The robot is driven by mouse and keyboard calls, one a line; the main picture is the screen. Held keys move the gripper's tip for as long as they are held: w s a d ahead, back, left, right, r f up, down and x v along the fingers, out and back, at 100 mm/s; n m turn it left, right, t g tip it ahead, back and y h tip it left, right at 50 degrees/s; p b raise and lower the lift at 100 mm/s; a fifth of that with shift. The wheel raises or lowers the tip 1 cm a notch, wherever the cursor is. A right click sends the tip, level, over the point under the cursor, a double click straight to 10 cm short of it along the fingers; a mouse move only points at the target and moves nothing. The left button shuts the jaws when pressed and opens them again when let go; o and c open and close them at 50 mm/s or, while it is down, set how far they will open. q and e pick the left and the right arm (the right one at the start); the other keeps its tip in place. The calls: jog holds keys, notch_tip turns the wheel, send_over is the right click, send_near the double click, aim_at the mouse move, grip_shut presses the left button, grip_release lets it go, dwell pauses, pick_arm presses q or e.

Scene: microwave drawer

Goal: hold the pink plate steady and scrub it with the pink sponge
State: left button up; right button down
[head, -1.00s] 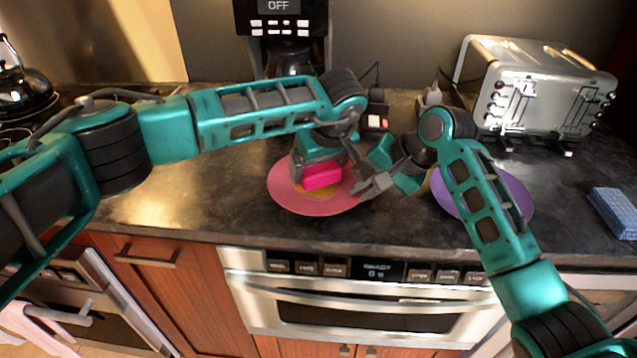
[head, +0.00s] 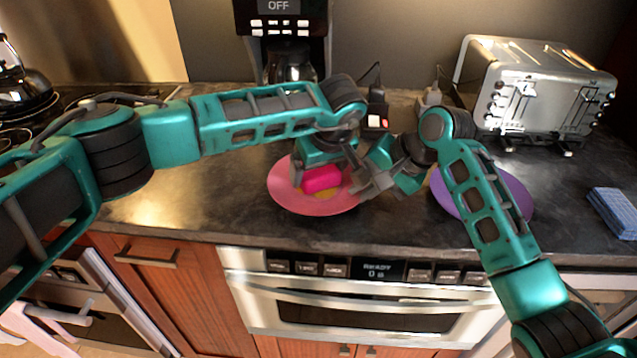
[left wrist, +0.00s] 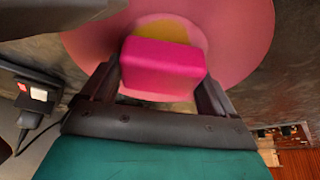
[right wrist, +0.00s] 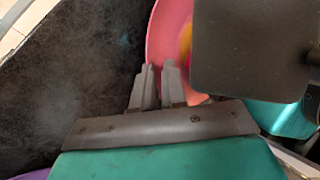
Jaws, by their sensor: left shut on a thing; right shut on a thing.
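The pink plate (head: 310,207) lies on the dark counter with a yellow patch (head: 327,193) near its middle. The plate also shows in the left wrist view (left wrist: 245,35) and the right wrist view (right wrist: 165,35). My left gripper (head: 322,172) is shut on the pink sponge (head: 321,180) over the plate. The sponge fills the space between its fingers in the left wrist view (left wrist: 160,68); part of the yellow patch shows beyond it. My right gripper (head: 362,188) is shut on the plate's right rim, its fingertips (right wrist: 160,75) close together there.
A purple plate (head: 513,192) lies to the right, partly behind my right arm. A blue sponge (head: 612,212) is at the far right. A toaster (head: 540,95) and a coffee maker (head: 285,40) stand at the back. Counter left of the pink plate is clear.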

pick_arm(q)
jog(key=shift+f, duration=0.25)
jog(key=shift+w+d, duration=0.15)
jog(key=shift+d, duration=0.3)
jog(key=o, duration=0.7)
jog(key=shift+d+r, duration=0.1)
jog(key=shift+d, duration=0.05)
jog(key=shift+r, duration=0.5)
jog(key=shift+a, duration=0.2)
jog(key=shift+c, duration=0.2)
